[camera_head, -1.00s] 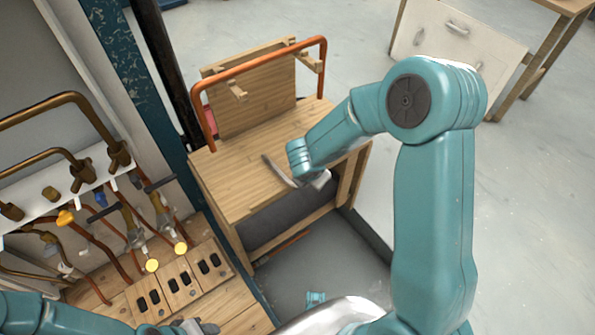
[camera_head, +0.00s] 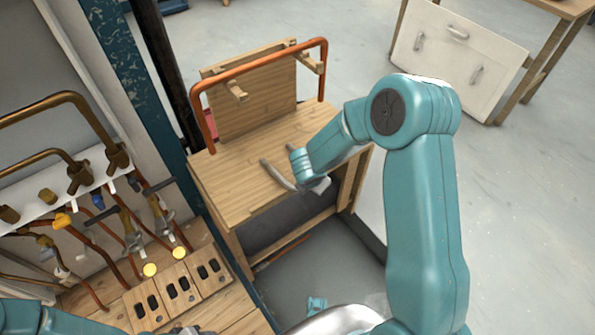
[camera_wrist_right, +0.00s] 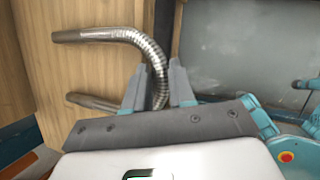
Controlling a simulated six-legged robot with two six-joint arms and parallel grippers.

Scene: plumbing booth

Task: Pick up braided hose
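The braided hose (camera_wrist_right: 150,50) is a silver U-shaped hose with smooth metal ends, lying on a wooden bench top. In the right wrist view its bend passes between the two fingers of my right gripper (camera_wrist_right: 158,88). The fingers are apart, with gaps on both sides of the hose. In the head view part of the hose (camera_head: 277,174) shows left of my right gripper (camera_head: 316,187), near the bench's front edge; the rest is hidden behind the gripper and arm. My left gripper (camera_head: 190,329) is only partly seen at the bottom edge.
The wooden bench (camera_head: 235,190) has an upright back panel and an orange tubular rail (camera_head: 260,72). Pipes and valves (camera_head: 125,225) stand at the left, beside slotted wooden blocks (camera_head: 178,288). A white cabinet panel (camera_head: 455,60) leans on a table at the back right. Open floor lies between.

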